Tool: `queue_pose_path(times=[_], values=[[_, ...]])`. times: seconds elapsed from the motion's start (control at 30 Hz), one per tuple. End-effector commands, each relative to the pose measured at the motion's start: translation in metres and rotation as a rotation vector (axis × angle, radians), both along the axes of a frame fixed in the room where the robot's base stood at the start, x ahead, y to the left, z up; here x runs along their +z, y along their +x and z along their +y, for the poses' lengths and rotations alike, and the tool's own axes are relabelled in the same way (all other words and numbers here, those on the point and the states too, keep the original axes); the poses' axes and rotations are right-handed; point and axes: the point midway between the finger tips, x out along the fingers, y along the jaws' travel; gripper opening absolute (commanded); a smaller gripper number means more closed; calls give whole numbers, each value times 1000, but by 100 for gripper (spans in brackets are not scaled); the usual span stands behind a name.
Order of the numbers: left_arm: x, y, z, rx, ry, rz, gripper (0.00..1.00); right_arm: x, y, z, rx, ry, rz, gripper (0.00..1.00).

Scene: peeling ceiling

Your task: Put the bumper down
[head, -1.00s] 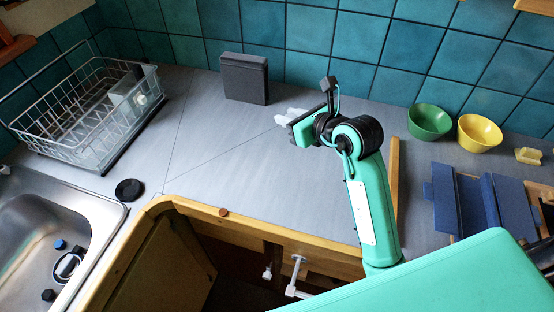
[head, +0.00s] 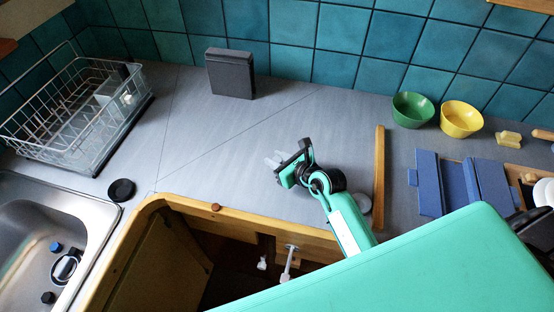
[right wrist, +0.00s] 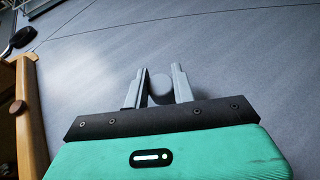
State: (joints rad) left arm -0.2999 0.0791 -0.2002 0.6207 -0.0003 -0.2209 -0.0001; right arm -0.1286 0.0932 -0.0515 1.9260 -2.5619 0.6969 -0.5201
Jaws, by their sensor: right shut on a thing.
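The bumper (right wrist: 161,88) shows in the right wrist view as a small grey rounded piece between the two fingers of my right gripper (right wrist: 158,84). The gripper is shut on it. The bumper is too small to make out there. I cannot tell whether it touches the counter. My left gripper is not in view.
A dark upright block (head: 230,73) stands by the tiles. A wire dish rack (head: 75,115) and sink (head: 45,215) are left. A green bowl (head: 412,109), yellow bowl (head: 461,119) and blue folded piece (head: 430,183) are right, beyond a wooden strip (head: 379,175). The middle counter is clear.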

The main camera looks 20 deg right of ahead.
Motion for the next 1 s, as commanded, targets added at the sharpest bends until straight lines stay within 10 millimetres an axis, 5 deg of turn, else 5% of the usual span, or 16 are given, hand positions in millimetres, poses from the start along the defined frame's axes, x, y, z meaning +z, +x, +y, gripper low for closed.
queue_pose_path(times=[0.47,0.5,0.57,1.0], values=[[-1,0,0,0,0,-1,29,-12,0,0,-1,0,0,0],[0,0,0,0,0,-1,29,-11,0,0,-1,0,0,33],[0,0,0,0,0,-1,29,-11,0,0,-1,0,0,45],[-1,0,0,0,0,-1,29,-7,-6,-3,-2,0,0,47]])
